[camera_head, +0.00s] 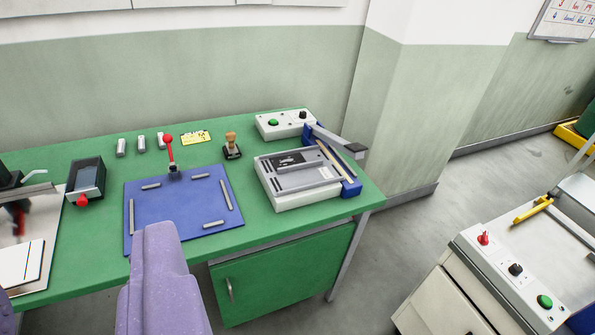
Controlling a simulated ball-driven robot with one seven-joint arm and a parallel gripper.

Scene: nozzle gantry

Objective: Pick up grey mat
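I cannot single out a grey mat for certain. A flat grey rectangular surface (300,177) with a dark panel lies in the white-based device at the right of the green table; I cannot tell whether it is a loose mat or part of the device. A blue board (197,190) with grey bars and a red-knobbed lever lies in the middle of the table. A purple speckled part rises from the bottom edge in front of the board, and another shows at the lower left edge. They may be mine, but no fingertips can be clearly made out.
The green table (265,218) also carries a stamp (231,147), a yellow label (196,138), a dark box with a red knob (86,181) and a white button box (286,123). A white control bench (501,270) stands at the lower right. Bare floor lies between.

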